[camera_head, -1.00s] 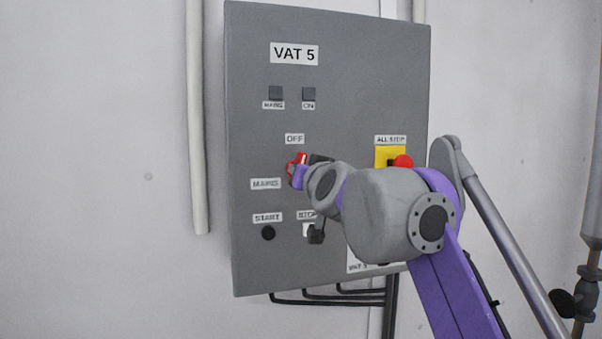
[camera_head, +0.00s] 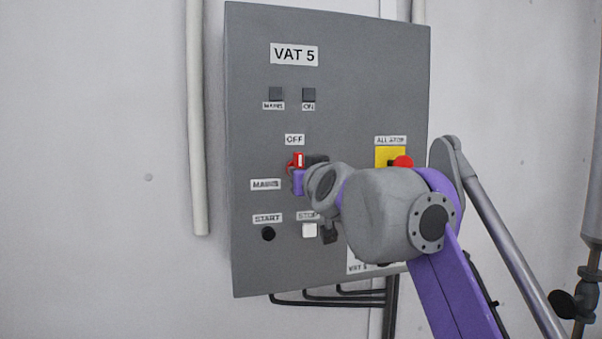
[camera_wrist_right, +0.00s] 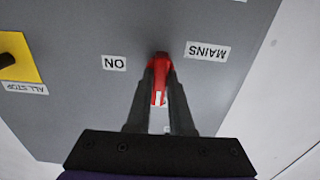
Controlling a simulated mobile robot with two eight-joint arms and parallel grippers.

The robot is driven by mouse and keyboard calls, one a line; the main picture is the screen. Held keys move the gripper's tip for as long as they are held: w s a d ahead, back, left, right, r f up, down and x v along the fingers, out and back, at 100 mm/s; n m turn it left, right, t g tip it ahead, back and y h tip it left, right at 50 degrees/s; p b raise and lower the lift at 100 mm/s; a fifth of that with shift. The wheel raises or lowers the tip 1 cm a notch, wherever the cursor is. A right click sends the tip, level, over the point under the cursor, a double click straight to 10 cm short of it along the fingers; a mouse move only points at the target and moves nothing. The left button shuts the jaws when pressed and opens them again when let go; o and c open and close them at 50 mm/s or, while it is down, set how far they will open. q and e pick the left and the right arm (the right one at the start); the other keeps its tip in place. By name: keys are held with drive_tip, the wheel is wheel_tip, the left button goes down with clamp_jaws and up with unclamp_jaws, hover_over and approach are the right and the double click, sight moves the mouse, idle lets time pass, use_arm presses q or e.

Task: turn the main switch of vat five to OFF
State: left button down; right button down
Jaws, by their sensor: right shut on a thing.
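The grey VAT 5 panel (camera_head: 350,80) hangs on the wall. Its main switch (camera_head: 299,161) is a red handle with a white mark, upright under the OFF label (camera_head: 294,139). The MAINS label (camera_head: 265,184) is to its lower left. My right gripper (camera_head: 303,178) is at the switch from the right and covers part of it. In the right wrist view the two dark fingers (camera_wrist_right: 160,85) are shut on the red switch (camera_wrist_right: 161,64), one on each side. The ON label (camera_wrist_right: 114,63) is left of it there. My left gripper is not in view.
The yellow ALL STOP box with its red button (camera_head: 403,162) is on the panel right of the switch, close to my arm. A black START button (camera_head: 268,233) and a white STOP button (camera_head: 309,230) are below. Two dark lamps (camera_head: 276,93) are above.

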drive_tip(key=c, duration=0.8)
unclamp_jaws()
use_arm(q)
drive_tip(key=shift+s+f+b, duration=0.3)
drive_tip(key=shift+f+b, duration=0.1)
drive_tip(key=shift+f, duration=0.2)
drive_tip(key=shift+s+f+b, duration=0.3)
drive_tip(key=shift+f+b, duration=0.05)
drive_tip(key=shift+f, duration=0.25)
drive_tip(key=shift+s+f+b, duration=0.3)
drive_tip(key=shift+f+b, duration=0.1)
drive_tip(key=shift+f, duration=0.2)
use_arm(e)
drive_tip(key=v, duration=1)
drive_tip(key=shift+s, duration=0.35)
drive_tip(key=shift+d, duration=0.1)
